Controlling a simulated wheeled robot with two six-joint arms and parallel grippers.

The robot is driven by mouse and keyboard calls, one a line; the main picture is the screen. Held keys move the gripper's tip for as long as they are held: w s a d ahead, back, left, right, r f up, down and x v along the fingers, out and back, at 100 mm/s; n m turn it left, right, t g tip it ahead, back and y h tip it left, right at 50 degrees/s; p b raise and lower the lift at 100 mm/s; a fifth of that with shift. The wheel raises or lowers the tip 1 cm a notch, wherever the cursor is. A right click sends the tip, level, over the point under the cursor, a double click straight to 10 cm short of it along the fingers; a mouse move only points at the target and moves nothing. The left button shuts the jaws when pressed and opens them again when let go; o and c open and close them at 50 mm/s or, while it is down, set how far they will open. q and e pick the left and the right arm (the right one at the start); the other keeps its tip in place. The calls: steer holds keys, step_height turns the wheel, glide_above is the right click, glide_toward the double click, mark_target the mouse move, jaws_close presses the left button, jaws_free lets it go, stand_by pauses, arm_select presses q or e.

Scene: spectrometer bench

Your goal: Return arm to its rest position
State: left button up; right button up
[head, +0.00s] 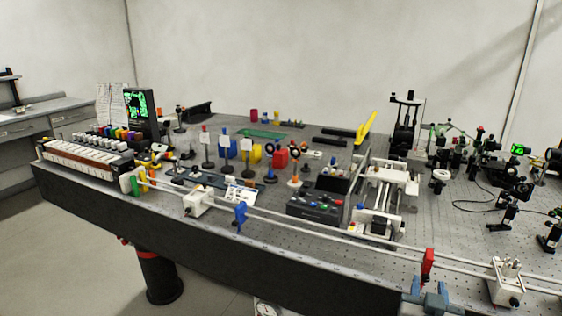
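My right gripper (428,287) is at the bottom edge of the head view, right of the middle. It looks blue-grey, with two short fingers pointing up and a gap between them. It looks open. A red bracket (428,264) on the long rail stands just beyond the fingertips. I cannot tell whether they touch. I see nothing held in the gripper. My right arm is mostly out of the picture. My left gripper is not in view.
A long white rail (330,233) runs along the bench's (100,197) front edge, carrying a white carriage (197,203), a blue bracket (240,216) and a white block (506,284). Optics crowd the bench. A black control box (316,207) sits behind the rail. Floor is clear at left.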

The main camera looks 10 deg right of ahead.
steer(key=s+a+f+n+g+y, duration=0.35)
steer(key=s+f+g, duration=0.25)
steer(key=s+f, duration=0.5)
steer(key=s+a+f+n+g+y, duration=0.3)
steer(key=s+a+f+g+y, duration=0.15)
steer(key=s+f, duration=0.7)
step_height(320, 180, down, 27)
steer(key=w+d+g, duration=0.1)
steer(key=d+g, duration=0.1)
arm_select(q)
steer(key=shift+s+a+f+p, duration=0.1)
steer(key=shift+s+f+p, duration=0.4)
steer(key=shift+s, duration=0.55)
arm_select(e)
steer(key=s+f, duration=0.6)
steer(key=f, duration=0.2)
steer(key=s+f, duration=0.6)
steer(key=f, duration=0.3)
steer(key=shift+d+f+g, duration=0.2)
steer(key=shift+d+g, duration=0.15)
steer(key=shift+d, duration=0.1)
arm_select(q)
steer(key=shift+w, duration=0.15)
arm_select(e)
steer(key=shift+s, duration=0.1)
